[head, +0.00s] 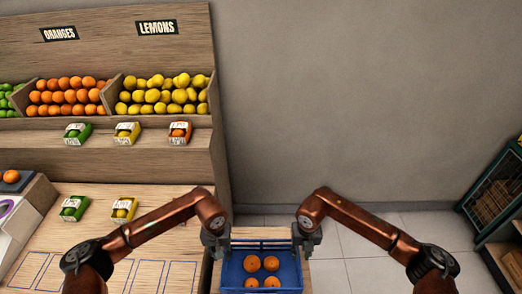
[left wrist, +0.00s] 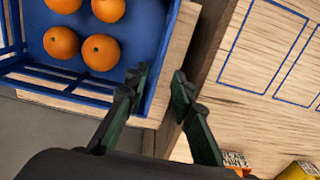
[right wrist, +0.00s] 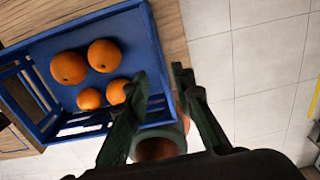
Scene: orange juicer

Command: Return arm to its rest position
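My left gripper (head: 215,243) is at the left side of the blue crate (head: 226,268) in the head view. My right gripper (head: 308,243) is at the crate's right side. In the right wrist view its fingers (right wrist: 163,80) are apart, over the crate's edge, and I see no held thing. Both arms are bent, with the forearms reaching in toward the crate. Several oranges (head: 271,263) lie in the crate.
A wooden counter (head: 160,250) with blue outlined rectangles is left of the crate. Small cartons (head: 124,209) stand on it. Fruit bins (head: 160,96) are behind. A dark green shelf (head: 493,185) stands far right. The tiled floor (head: 365,270) beside the crate is clear.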

